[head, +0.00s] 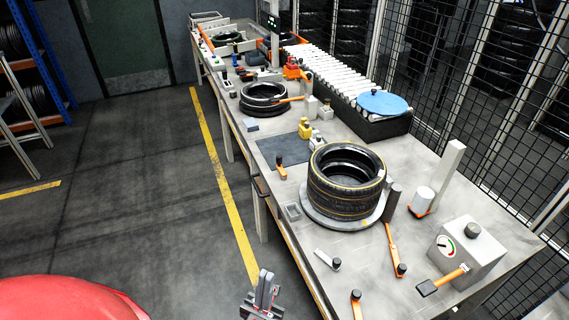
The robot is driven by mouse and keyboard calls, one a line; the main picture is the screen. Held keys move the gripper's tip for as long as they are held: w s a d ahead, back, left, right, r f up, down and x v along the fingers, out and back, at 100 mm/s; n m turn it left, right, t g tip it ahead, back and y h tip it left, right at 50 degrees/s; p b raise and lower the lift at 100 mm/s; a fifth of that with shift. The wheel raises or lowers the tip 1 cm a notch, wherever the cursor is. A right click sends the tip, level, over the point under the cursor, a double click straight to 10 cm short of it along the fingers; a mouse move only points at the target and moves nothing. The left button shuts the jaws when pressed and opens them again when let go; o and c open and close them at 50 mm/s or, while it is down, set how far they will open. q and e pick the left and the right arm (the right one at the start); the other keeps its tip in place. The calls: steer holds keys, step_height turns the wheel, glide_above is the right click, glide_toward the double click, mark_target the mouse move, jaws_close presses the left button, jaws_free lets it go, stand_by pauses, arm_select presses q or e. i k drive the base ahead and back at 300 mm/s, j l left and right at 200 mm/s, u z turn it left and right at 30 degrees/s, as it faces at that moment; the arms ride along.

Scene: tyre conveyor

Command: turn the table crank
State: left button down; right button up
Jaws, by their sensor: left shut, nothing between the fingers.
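A long grey worktable (350,285) runs from the lower right to the far back. A small crank-like handle (328,260) with a dark knob lies on its near part. A dark handle (261,187) sticks out at the table's left edge. I cannot tell for certain which of these is the table crank. My left gripper (266,280) is shut and empty at the bottom, left of the table's edge and apart from both handles. My right gripper is not in view.
A stack of tyres (345,182) stands on a round plate. Orange levers (395,250) and a gauge box (467,250) are at the right. More tyres (263,97) and a roller conveyor (335,75) are farther back. The floor left of the yellow line (222,180) is mostly clear.

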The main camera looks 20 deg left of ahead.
mark_target(283, 175)
steer(key=i+j, duration=0.15)
steer(key=j, duration=0.3)
steer(key=i+j+z, duration=0.1)
steer(key=j, duration=0.3)
steer(key=i+j, duration=0.25)
steer(key=j, duration=0.2)
steer(key=i+j+z, duration=0.1)
steer(key=j, duration=0.35)
steer(key=i+j, duration=0.2)
steer(key=j, duration=0.25)
steer(key=i+j+z, duration=0.1)
steer(key=j, duration=0.35)
steer(key=i+j, duration=0.15)
steer(key=j, duration=0.3)
steer(key=i+j, duration=0.15)
steer(key=j, duration=0.3)
steer(key=z, duration=0.05)
